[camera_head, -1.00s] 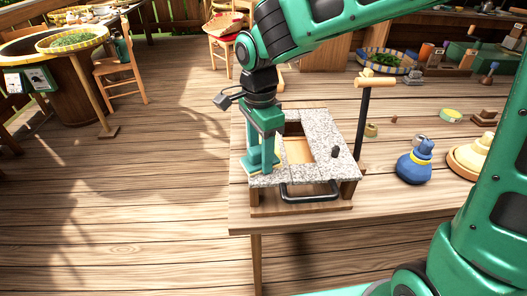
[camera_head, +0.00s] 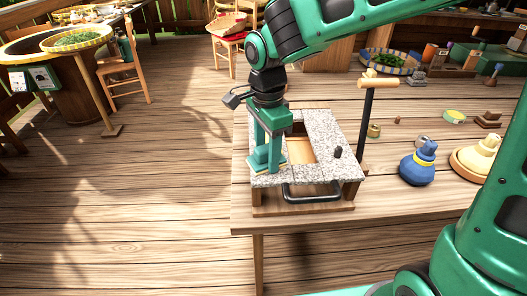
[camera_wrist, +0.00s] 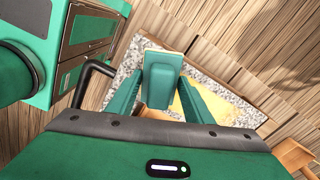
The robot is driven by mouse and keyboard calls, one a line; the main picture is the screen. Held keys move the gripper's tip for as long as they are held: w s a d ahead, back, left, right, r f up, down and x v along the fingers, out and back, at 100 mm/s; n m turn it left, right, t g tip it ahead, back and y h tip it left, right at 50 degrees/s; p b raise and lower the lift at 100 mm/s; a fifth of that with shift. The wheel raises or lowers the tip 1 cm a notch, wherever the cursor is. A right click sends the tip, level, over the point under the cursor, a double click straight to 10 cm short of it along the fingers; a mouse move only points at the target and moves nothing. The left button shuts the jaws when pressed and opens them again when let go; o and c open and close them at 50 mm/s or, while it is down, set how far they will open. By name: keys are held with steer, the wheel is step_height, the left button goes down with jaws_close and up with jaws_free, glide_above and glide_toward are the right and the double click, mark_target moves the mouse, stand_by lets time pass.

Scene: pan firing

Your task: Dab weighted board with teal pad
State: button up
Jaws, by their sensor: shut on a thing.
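The board (camera_head: 325,130) is a speckled grey stone frame with a rectangular opening and a tan floor inside, set on a wooden base on the table. My gripper (camera_head: 269,146) is shut on the teal pad (camera_head: 264,162), pointing down over the front left part of the stone. In the wrist view the pad (camera_wrist: 162,78) is an upright teal block with a tan edge, between the two teal fingers of my gripper (camera_wrist: 160,98). The pad's underside is hidden, so I cannot tell whether it touches the stone.
A black bar handle (camera_head: 312,195) runs along the board's front, and a small dark knob (camera_head: 338,152) sits on its right side. A black post with a wooden crossbar (camera_head: 368,120) stands close on the right. A blue bottle (camera_head: 418,165) stands further right.

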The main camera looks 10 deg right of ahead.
steer(key=shift+a, duration=0.1)
stand_by(0.3)
steer(key=shift+a, duration=0.75)
steer(key=shift+d, duration=0.1)
steer(key=shift+d, duration=0.85)
steer(key=shift+a, duration=0.15)
steer(key=shift+a, duration=0.8)
steer(key=shift+d, duration=0.15)
steer(key=shift+d, duration=0.8)
